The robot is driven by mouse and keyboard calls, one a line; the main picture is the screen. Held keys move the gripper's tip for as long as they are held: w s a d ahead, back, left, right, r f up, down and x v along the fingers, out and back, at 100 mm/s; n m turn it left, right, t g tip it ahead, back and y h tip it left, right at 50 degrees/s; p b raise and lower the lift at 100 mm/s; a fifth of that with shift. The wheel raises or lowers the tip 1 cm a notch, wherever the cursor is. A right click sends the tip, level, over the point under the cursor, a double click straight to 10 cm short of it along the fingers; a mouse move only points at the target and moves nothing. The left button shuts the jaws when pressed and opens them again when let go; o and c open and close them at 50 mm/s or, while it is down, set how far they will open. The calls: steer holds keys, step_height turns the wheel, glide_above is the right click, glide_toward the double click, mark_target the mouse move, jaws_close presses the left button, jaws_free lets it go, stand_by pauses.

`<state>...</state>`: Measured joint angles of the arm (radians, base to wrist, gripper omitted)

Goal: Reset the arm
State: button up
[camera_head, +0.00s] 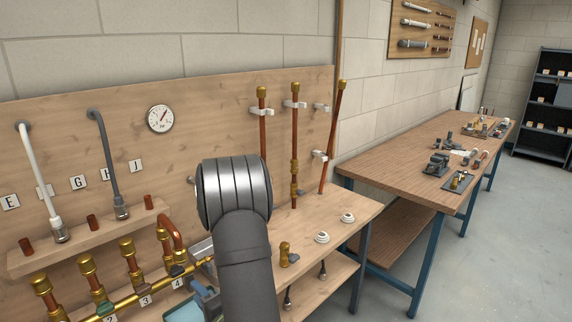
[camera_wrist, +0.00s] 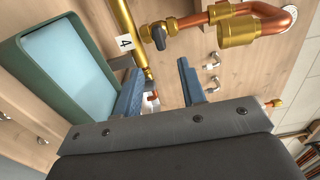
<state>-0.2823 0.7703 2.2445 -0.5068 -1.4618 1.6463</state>
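My gripper (camera_wrist: 160,82) shows in the wrist view with its two blue fingers apart and a clear gap between them. Nothing is seen held. In the head view my grey arm stands in front of the booth and hides most of the gripper; only a bit of blue (camera_head: 204,297) shows at its left. The gripper is near the brass manifold pipe (camera_head: 157,288), by the label 4, which also shows in the wrist view (camera_wrist: 125,42).
A green-rimmed tray with a light blue inside (camera_wrist: 22,68) lies close beside the gripper. A copper bend (camera_head: 178,232) rises near the arm. Vertical copper pipes (camera_head: 294,140) stand on the backboard. A workbench (camera_head: 400,150) is at right, with open floor (camera_head: 490,250) beyond.

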mark_target(181, 273)
steer(key=x, duration=1)
steer(key=shift+w+a, duration=0.1)
steer(key=shift+a, duration=0.05)
